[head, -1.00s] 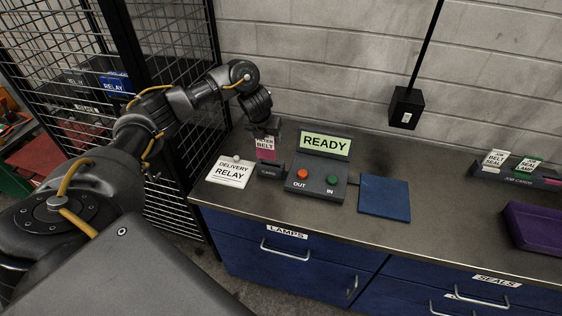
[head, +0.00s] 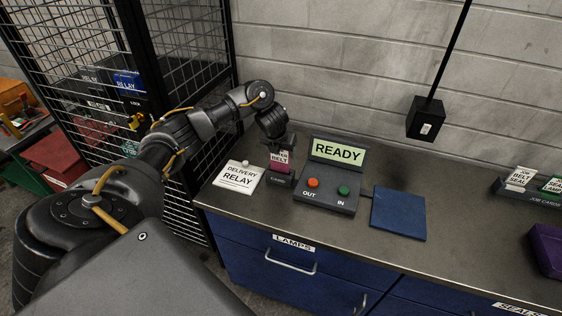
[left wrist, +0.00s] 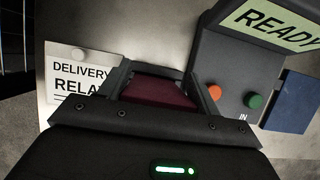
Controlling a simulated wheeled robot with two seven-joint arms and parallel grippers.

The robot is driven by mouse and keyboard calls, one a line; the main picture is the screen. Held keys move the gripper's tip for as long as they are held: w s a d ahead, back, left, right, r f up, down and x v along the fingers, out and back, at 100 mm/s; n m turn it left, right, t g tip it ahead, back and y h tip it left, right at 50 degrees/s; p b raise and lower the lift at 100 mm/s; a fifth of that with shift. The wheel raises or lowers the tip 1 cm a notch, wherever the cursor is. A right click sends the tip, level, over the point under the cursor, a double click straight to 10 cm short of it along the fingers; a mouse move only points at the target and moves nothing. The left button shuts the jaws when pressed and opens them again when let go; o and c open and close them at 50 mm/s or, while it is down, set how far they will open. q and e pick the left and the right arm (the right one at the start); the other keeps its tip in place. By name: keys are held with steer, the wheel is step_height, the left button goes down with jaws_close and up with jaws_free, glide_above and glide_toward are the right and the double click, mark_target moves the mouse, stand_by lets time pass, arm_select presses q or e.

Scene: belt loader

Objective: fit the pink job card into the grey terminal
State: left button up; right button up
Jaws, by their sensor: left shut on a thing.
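The pink job card (head: 280,166), with a white top lettered BELT, stands upright at the left side of the grey terminal (head: 325,198). Its lower edge is at the small block marked CARD; I cannot tell how deep it sits there. The terminal's screen reads READY, above a red OUT button and a green IN button. My left gripper (head: 280,146) is shut on the card's top from above. In the left wrist view the card's dark pink face (left wrist: 158,93) shows between the fingers; the slot is hidden. My right gripper is not in view.
A white DELIVERY RELAY sign (head: 239,177) lies left of the card. A blue pad (head: 398,213) lies right of the terminal. A job card rack (head: 530,193) and a purple tray (head: 547,250) stand farther right. A wire mesh cage (head: 188,60) rises at the left.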

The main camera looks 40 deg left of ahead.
mark_target(280, 156)
arm_select(q)
steer(key=shift+s+f, duration=0.1)
step_height(280, 156, down, 3)
steer(key=shift+d+f, duration=0.1)
steer(key=shift+f, duration=0.35)
steer(key=o, duration=1)
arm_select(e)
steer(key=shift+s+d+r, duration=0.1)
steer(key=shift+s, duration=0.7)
